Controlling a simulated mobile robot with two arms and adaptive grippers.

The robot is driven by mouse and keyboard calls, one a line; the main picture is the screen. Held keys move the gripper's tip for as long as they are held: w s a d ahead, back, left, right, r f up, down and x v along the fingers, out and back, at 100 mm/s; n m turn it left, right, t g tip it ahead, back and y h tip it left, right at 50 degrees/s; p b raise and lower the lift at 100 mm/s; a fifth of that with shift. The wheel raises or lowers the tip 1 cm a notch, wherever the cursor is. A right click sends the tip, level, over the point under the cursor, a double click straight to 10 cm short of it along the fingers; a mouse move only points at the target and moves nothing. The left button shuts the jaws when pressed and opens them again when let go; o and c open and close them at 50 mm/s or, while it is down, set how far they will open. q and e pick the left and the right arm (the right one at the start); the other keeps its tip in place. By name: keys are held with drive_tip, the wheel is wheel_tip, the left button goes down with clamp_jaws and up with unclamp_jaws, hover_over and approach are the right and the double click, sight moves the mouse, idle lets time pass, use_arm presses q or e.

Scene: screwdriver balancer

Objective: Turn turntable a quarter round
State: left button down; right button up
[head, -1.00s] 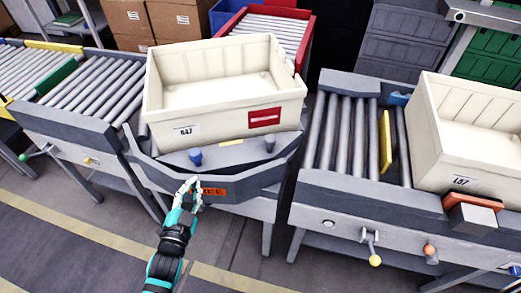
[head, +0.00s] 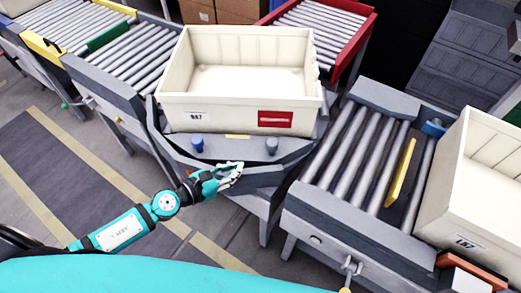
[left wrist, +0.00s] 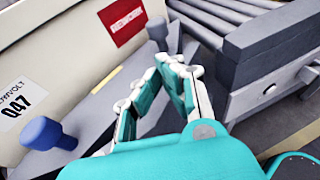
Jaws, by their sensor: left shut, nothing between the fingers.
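The grey turntable (head: 262,178) stands in the middle of the head view with a cream tote (head: 238,105) on it. The tote has a white label and a red label on its front wall. A blue peg (head: 197,146) and a grey peg (head: 272,146) stand up at the turntable's front. My left gripper (head: 236,170) is shut and empty at the turntable's front edge, between and below the pegs. I cannot tell whether it touches the edge. The left wrist view shows the closed fingers (left wrist: 172,66), the blue peg (left wrist: 45,133) and the tote (left wrist: 75,45). My right gripper is out of view.
A roller conveyor (head: 350,150) with a yellow bar (head: 401,173) lies to the right, with another cream tote (head: 470,190). Rollers (head: 130,60) lie to the left and a red-framed conveyor (head: 345,42) behind. Floor is clear in front at left.

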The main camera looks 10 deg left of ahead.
sight(259, 154)
use_arm(q)
drive_tip(key=x, duration=0.6)
drive_tip(key=r+p+x, duration=0.1)
drive_tip(key=x, duration=0.2)
drive_tip(key=shift+d, duration=0.2)
drive_tip(key=shift+w+d, duration=0.15)
drive_tip(key=shift+w, duration=0.1)
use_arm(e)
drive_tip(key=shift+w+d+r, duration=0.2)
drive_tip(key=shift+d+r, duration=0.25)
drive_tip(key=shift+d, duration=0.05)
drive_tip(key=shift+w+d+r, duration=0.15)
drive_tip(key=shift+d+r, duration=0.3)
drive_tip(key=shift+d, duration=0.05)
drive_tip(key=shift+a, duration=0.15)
